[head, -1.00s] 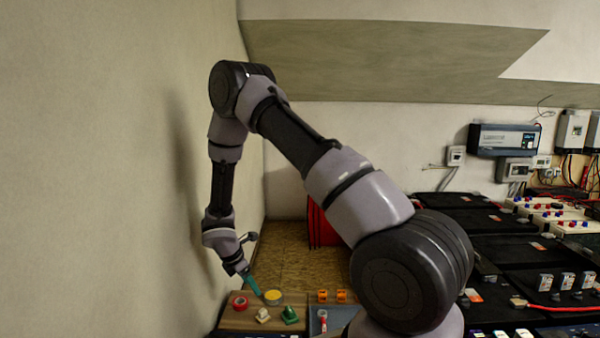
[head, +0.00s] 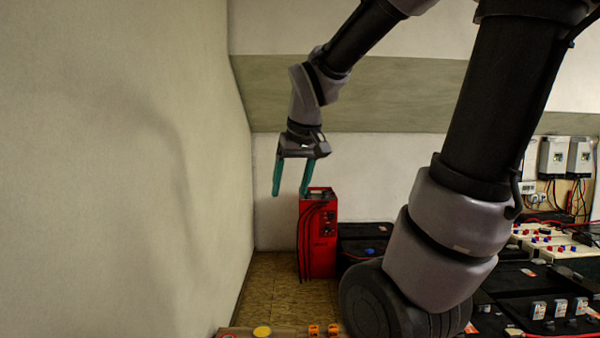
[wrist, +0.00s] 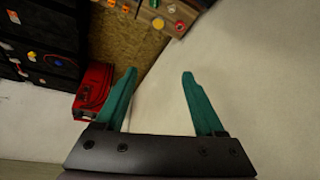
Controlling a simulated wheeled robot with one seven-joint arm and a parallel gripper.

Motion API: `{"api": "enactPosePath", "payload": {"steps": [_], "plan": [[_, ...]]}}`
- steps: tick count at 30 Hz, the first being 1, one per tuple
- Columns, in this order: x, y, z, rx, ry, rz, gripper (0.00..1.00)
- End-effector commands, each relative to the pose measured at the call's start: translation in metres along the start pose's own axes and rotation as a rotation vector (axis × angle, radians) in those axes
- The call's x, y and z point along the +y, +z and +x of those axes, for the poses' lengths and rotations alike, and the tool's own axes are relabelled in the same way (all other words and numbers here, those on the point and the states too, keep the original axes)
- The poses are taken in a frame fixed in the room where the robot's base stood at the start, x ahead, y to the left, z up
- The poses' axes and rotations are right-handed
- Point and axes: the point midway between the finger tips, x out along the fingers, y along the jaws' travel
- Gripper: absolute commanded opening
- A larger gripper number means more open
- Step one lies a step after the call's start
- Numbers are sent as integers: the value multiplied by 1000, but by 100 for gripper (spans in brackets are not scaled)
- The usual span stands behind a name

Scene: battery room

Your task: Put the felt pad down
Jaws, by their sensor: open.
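My gripper (head: 290,193) is raised high near the left wall, its two teal fingers spread wide with nothing between them. The wrist view also shows the open, empty fingers (wrist: 159,75). I cannot pick out the felt pad for sure. A yellow round thing (head: 262,331) lies on the wooden board (head: 240,332) at the bottom edge of the head view. It also shows in the wrist view (wrist: 158,23), well away from the fingers. I cannot tell whether it is the pad.
A red cabinet-like unit (head: 318,240) with dark cables stands on the floor behind my gripper. Orange blocks (head: 314,330) sit beside the yellow thing. Black batteries (head: 520,280) fill the right side. The brown floor patch (head: 270,285) left of the red unit is clear.

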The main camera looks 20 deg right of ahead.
Motion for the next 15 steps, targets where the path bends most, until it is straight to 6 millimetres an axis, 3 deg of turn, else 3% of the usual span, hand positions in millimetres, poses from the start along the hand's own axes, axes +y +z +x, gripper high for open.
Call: {"api": "enactPosePath", "payload": {"steps": [1, 6, 15], "plan": [[0, 11, -19, 39, -29, 80, 71], [-7, 38, -54, 114, -121, 283, 71], [-13, 54, -70, 147, -179, 389, 71]]}}
